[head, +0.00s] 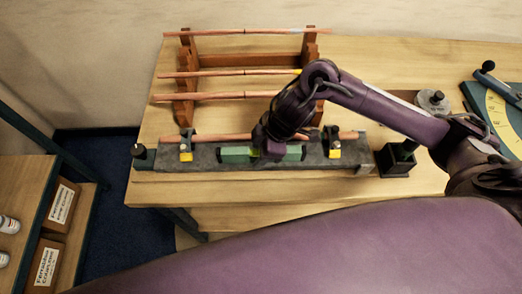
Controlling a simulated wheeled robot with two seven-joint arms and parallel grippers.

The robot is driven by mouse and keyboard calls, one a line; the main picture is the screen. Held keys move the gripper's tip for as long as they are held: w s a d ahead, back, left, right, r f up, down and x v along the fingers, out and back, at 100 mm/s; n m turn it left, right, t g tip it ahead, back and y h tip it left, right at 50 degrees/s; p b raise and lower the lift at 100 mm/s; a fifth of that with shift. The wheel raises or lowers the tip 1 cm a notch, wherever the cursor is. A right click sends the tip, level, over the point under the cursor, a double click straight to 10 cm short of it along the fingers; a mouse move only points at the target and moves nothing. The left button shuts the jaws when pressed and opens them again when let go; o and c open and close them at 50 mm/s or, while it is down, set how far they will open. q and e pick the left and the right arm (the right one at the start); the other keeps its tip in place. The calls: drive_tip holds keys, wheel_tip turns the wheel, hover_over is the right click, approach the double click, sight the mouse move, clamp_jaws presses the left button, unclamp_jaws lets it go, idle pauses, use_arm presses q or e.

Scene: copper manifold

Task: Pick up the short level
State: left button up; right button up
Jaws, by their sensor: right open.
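The short level (236,153) is a green bar with a small yellow-green part near its middle. It lies along the dark grey fixture (208,158) on the workbench. My right gripper (272,150) is open and pointed down at the level, right of its middle. The hand covers part of the level, and I cannot tell whether the fingers touch it. My left gripper is out of view.
A copper pipe (221,137) runs behind the level, between two yellow-marked clamps (186,153) (333,148). More pipes (225,97) lie on a wooden rack behind. A dark square box (397,158) and a round grey weight (432,102) stand at right.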

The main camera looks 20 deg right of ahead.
clamp_jaws()
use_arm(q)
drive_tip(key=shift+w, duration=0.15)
use_arm(e)
drive_tip(key=shift+r, duration=0.15)
